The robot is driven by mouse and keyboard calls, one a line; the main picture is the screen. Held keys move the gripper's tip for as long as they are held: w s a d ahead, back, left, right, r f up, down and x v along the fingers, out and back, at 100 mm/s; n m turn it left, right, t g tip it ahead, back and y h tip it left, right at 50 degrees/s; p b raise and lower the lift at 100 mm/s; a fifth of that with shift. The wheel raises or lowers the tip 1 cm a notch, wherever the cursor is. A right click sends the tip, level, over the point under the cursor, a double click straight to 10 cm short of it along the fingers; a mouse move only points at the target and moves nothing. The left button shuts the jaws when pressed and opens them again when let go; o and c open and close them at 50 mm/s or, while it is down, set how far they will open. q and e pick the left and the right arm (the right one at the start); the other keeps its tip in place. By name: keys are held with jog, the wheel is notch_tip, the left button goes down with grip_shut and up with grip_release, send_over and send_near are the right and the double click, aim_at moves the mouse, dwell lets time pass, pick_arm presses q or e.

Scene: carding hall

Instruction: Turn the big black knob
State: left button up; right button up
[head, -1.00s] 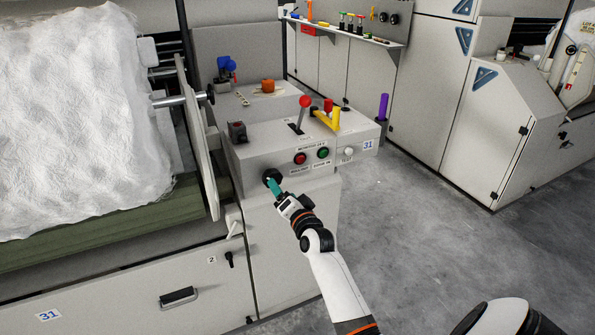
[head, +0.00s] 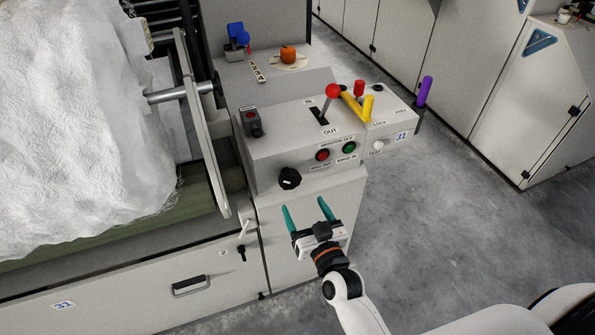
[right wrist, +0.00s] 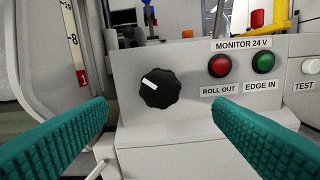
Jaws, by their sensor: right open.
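The big black knob (head: 289,178) sits on the front face of the grey control box, at its lower left. In the right wrist view the knob (right wrist: 160,88) has a scalloped rim and a white mark pointing to its upper left. My right gripper (head: 305,209) is open and empty, its teal fingers apart, just below and in front of the knob, not touching it. In the right wrist view the fingers stand at the lower left and lower right, with the knob between and beyond them. My left gripper is not in view.
Right of the knob are a red button (head: 322,155), a green button (head: 348,148) and a white TEST button (head: 377,145). A red-ball lever (head: 332,91) and a yellow handle (head: 367,106) stand on top. Fluffy white fibre (head: 80,120) fills the left. Grey floor (head: 450,230) is clear at right.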

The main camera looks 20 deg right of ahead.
aim_at(292, 183)
jog(key=w, duration=1)
jog(key=shift+w+a, duration=0.2)
jog(key=c, duration=1)
jog(key=shift+o, duration=0.2)
jog(key=shift+m, duration=0.4)
jog(key=m, duration=0.2)
jog(key=shift+m+p, duration=0.35)
jog(key=shift+m, duration=0.05)
jog(key=shift+d+m, duration=0.1)
jog(key=shift+m, duration=1.9)
